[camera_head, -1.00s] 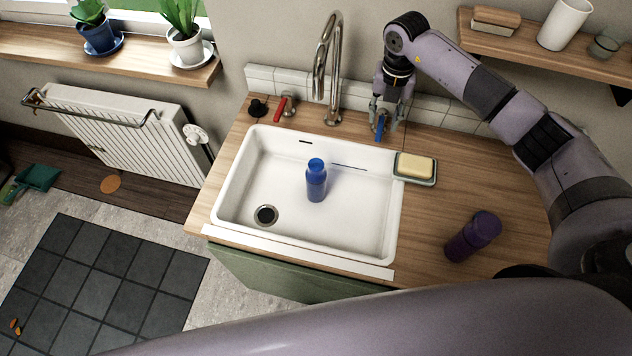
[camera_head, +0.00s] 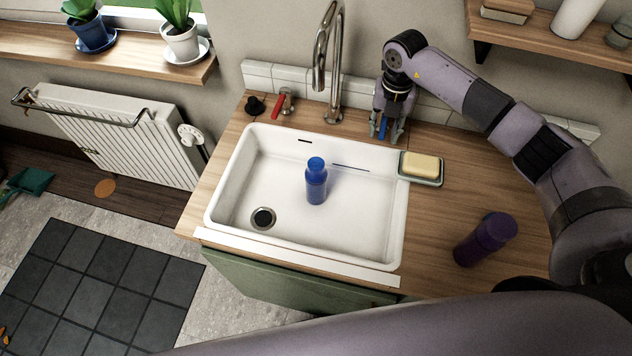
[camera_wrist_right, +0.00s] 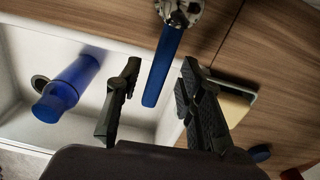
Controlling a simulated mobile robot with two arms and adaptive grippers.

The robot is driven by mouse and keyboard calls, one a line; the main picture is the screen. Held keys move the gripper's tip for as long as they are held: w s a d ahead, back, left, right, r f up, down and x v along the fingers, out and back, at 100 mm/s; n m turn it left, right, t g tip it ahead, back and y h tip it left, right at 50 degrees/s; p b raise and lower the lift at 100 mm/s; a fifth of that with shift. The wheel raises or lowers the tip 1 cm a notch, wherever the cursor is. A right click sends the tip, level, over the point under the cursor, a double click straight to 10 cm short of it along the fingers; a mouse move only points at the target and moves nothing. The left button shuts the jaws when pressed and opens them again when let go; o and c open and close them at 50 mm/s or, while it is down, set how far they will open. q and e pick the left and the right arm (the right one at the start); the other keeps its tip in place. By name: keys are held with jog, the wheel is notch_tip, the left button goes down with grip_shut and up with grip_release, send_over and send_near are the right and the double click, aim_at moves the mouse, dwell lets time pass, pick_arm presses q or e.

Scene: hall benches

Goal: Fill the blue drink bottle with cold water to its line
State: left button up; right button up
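The blue drink bottle (camera_head: 316,182) stands upright in the white sink (camera_head: 255,190), right of the drain; how full it is cannot be seen. It also shows in the right wrist view (camera_wrist_right: 70,88). The chrome spout (camera_head: 318,72) arches over the sink's back edge; I see no water running. My right gripper (camera_head: 388,136) points down at the blue tap lever (camera_head: 382,127) behind the sink. In the right wrist view, its fingers are open, with the blue lever (camera_wrist_right: 162,68) between them and gaps on both sides. My left gripper is out of view.
A red tap lever (camera_head: 277,104) and black knob (camera_head: 255,105) are left of the spout. A soap dish (camera_head: 432,182) with yellow soap (camera_head: 421,165) sits right of the sink. A shelf (camera_head: 550,40) hangs at upper right.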

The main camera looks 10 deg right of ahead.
jog(key=shift+s+d+f+n+b, duration=0.1)
jog(key=shift+d+n+b, duration=0.2)
jog(key=shift+d+n, duration=0.4)
jog(key=shift+s+d+n, duration=0.1)
jog(key=shift+n, duration=0.6)
jog(key=shift+d+n+b, duration=0.45)
jog(key=shift+n+b, duration=0.25)
jog(key=shift+b, duration=0.05)
jog(key=shift+a+p, duration=0.2)
jog(key=shift+p, duration=0.1)
jog(key=shift+a+m+p, duration=0.2)
jog(key=shift+a+m, duration=0.15)
jog(key=shift+m, duration=0.4)
jog(key=shift+a+m+p, duration=0.15)
jog(key=shift+a+m, duration=0.2)
jog(key=shift+m, duration=0.4)
dwell(4.1)
